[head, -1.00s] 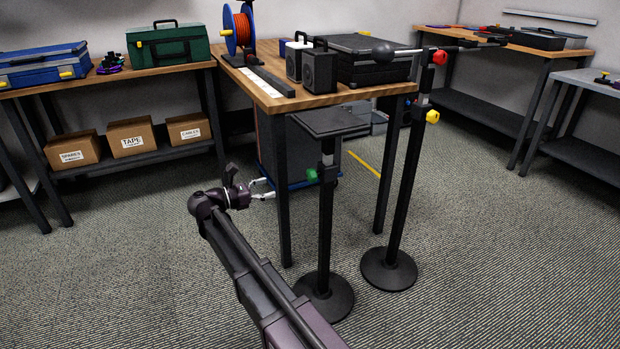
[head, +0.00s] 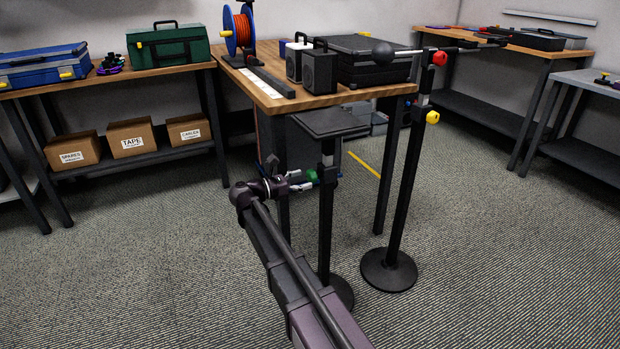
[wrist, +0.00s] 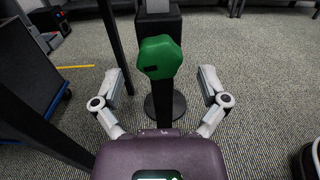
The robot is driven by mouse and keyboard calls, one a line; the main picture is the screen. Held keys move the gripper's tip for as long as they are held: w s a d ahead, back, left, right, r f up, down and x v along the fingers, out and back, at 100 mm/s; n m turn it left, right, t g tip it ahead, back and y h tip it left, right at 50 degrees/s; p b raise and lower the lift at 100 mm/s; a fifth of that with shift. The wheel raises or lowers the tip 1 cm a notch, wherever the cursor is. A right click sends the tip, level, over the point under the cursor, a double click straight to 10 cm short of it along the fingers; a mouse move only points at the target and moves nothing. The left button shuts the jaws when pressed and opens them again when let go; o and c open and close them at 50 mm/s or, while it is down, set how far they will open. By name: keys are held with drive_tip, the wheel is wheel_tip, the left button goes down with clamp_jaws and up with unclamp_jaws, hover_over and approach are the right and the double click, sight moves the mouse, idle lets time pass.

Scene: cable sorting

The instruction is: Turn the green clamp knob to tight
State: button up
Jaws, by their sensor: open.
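The green clamp knob (head: 312,175) is on the left side of a black stand's post (head: 326,215), below a small flat black top plate (head: 328,122). In the wrist view the green knob (wrist: 160,57) is a lobed shape in front of the post, upper middle. My gripper (head: 305,181) is level with the knob and just left of it. In the wrist view my gripper (wrist: 163,85) is open, one finger on each side of the knob, with gaps between fingers and knob. The fingertips do not touch it. The stand's base is partly hidden by my arm.
A second stand with a red knob (head: 440,58) and a yellow knob (head: 432,117) stands to the right. A wooden table (head: 268,98) with speakers and a black case is behind. A table leg (head: 386,170) stands between the stands. Open carpet lies left.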

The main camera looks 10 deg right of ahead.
drive_tip(key=shift+x, duration=1.3)
drive_tip(key=shift+a, duration=0.1)
drive_tip(key=c, duration=1.1)
